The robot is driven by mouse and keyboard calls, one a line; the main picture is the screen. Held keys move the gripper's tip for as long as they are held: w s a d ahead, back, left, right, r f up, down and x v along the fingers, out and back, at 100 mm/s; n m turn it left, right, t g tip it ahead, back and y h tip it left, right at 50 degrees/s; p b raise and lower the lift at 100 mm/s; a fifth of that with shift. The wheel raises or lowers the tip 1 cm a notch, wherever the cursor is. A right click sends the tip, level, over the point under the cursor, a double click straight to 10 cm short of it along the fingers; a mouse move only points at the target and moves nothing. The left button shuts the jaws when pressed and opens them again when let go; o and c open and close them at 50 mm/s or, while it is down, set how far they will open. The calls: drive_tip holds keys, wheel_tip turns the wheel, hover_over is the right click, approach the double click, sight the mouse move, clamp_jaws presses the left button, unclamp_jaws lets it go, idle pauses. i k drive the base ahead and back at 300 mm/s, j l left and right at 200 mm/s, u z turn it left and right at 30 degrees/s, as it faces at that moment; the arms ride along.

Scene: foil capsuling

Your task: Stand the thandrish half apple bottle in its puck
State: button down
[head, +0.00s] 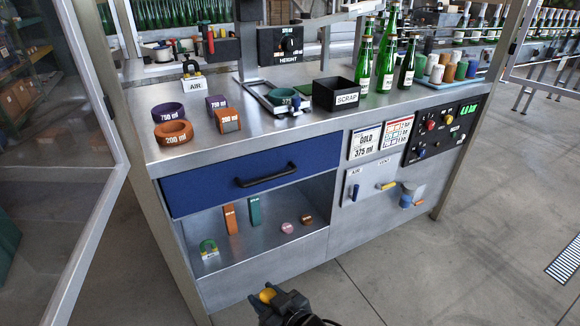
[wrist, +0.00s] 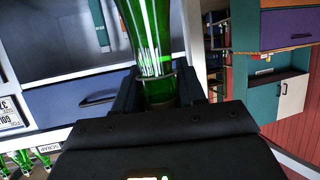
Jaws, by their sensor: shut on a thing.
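In the wrist view a green glass bottle (wrist: 152,45) is held between the jaws of my gripper (wrist: 160,92). The jaws are shut on its narrower part, and it widens toward the top of the picture, where it is cut off. In the head view my gripper (head: 272,297) is at the bottom edge, low in front of the bench and apart from it. The bottle cannot be made out clearly there. A green puck (head: 284,95), its label partly readable as 37, sits in the metal fixture under the height unit. Nothing stands in it.
On the bench (head: 240,147) are an orange 200 ml ring (head: 174,132), a purple 750 ml ring (head: 168,112), two matching blocks, a black scrap bin (head: 335,96) and several green bottles (head: 386,58). A blue drawer (head: 250,178) is shut above an open shelf. Floor in front is clear.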

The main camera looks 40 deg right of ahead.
sight(283, 100)
drive_tip(key=z, duration=1.1)
drive_tip(key=i+z, duration=0.2)
drive_tip(key=i, duration=0.25)
drive_tip(key=i+j+z, duration=0.2)
drive_tip(key=i, duration=0.2)
